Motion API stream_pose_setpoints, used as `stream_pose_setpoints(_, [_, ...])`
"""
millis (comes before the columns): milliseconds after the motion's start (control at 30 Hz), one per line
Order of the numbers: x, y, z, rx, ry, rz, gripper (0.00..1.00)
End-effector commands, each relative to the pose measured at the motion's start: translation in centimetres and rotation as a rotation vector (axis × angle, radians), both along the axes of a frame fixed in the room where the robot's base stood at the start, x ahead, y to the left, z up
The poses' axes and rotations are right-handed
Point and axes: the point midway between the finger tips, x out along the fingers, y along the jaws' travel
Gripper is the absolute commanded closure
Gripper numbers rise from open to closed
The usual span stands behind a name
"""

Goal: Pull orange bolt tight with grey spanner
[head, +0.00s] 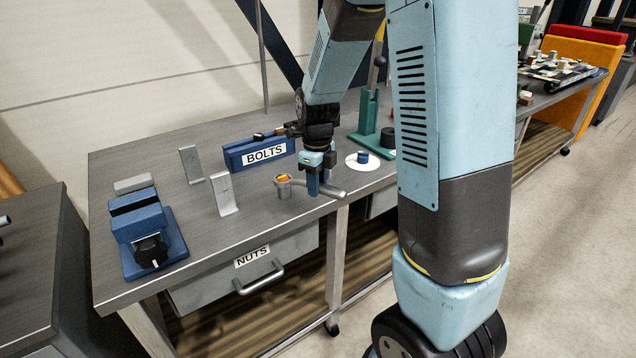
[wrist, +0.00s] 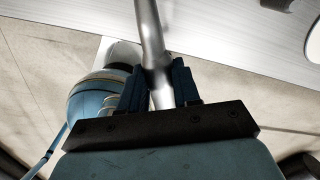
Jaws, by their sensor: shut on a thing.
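My gripper (head: 318,188) points down and is shut on the spanner's handle. In the wrist view, the handle (wrist: 149,35) runs between the two blue fingers (wrist: 158,88). The bolt cannot be made out there.
A blue BOLTS box (head: 262,152) stands behind the bolt. Two grey angled brackets (head: 224,194) and a blue vice (head: 147,235) are to the left. A white disc with a blue piece (head: 362,159) and a green press (head: 370,118) are to the right. The NUTS drawer (head: 243,267) is below.

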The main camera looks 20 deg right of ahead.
Motion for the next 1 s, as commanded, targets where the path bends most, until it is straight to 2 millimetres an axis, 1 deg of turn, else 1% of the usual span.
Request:
stream_pose_setpoints(200, [-0.27, 0.39, 0.04, 0.001, -0.001, -0.038, 1.00])
stream_pose_setpoints(667, [-0.37, 0.52, 0.04, 0.000, -0.001, -0.053, 1.00])
stream_pose_setpoints(1000, [-0.83, 1.10, 0.05, 0.001, -0.002, -0.122, 1.00])
